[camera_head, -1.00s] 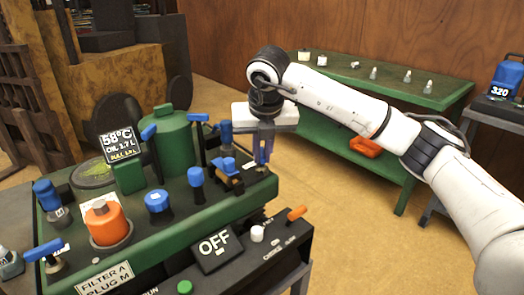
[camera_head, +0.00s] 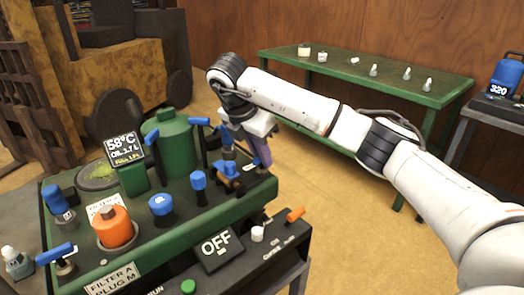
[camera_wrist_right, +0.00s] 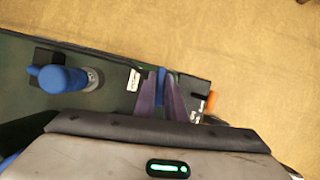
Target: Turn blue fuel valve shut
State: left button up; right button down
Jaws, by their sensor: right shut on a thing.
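My right gripper (camera_head: 262,152) reaches down at the back right corner of the green deck (camera_head: 205,222). In the right wrist view its two purple fingers (camera_wrist_right: 160,95) are shut on a narrow blue handle (camera_wrist_right: 160,88), with one finger on each side. A small white label (camera_wrist_right: 134,80) lies just left of the fingers. In the head view the fingers and wrist hide most of that handle. My left gripper is not in view.
Blue knobs (camera_head: 198,181), a blue-topped brass fitting (camera_head: 230,176), an orange filter (camera_head: 114,227) and a green tank (camera_head: 170,145) crowd the deck. A green bench (camera_head: 440,95) stands behind, past open floor.

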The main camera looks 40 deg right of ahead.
jog(key=shift+r+m, duration=0.2)
jog(key=shift+m, duration=0.2)
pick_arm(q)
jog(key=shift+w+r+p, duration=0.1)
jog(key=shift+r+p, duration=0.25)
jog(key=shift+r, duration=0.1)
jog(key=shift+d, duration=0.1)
pick_arm(e)
jog(key=shift+m, duration=0.4)
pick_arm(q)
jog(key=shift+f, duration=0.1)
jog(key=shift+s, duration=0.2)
pick_arm(e)
jog(key=c, duration=1.8)
grip_release()
jog(key=shift+f, duration=0.15)
